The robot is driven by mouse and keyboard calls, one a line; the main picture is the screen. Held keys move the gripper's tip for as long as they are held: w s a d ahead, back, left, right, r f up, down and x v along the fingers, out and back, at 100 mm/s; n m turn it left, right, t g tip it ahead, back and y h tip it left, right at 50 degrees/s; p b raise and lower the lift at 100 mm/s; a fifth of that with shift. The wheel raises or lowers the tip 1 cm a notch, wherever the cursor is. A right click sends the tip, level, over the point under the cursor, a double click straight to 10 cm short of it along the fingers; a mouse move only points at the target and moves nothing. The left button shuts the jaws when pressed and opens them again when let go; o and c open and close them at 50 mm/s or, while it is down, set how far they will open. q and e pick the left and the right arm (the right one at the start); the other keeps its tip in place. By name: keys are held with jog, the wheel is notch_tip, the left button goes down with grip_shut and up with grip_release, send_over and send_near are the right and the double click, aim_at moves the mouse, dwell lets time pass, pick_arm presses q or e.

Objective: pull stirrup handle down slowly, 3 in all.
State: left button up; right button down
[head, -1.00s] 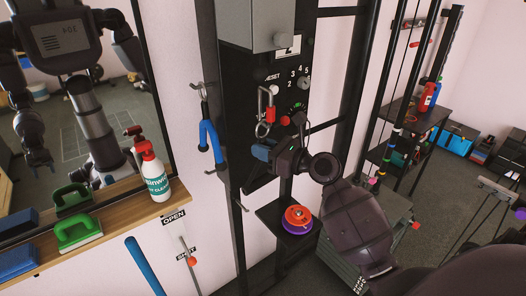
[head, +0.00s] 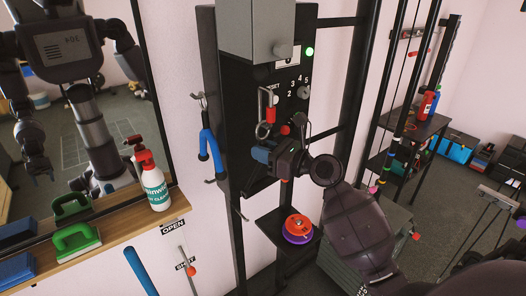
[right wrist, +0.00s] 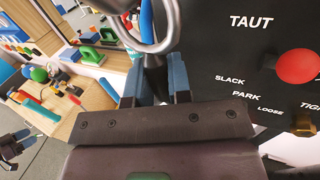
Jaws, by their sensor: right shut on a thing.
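Most of the handle is hidden by the gripper. A small dark gripper with blue tips, seemingly my left (right wrist: 14,143), shows at the edge of the right wrist view, too small to judge. A green lamp (head: 309,51) is lit on the panel.
A blue forked handle (head: 210,145) hangs on a hook left of the panel. A small shelf below holds an orange and purple disc (head: 298,227). A wooden ledge (head: 125,232) at left carries a spray bottle (head: 153,182) and a green brush (head: 76,241). A red knob (right wrist: 298,66) is right of the gripper.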

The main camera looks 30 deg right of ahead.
jog(key=c, duration=1)
grip_release()
jog(key=shift+f, duration=0.1)
jog(key=shift+s+d, duration=0.2)
jog(key=shift+s, duration=0.1)
jog(key=b+v, duration=0.1)
jog(key=v, duration=0.9)
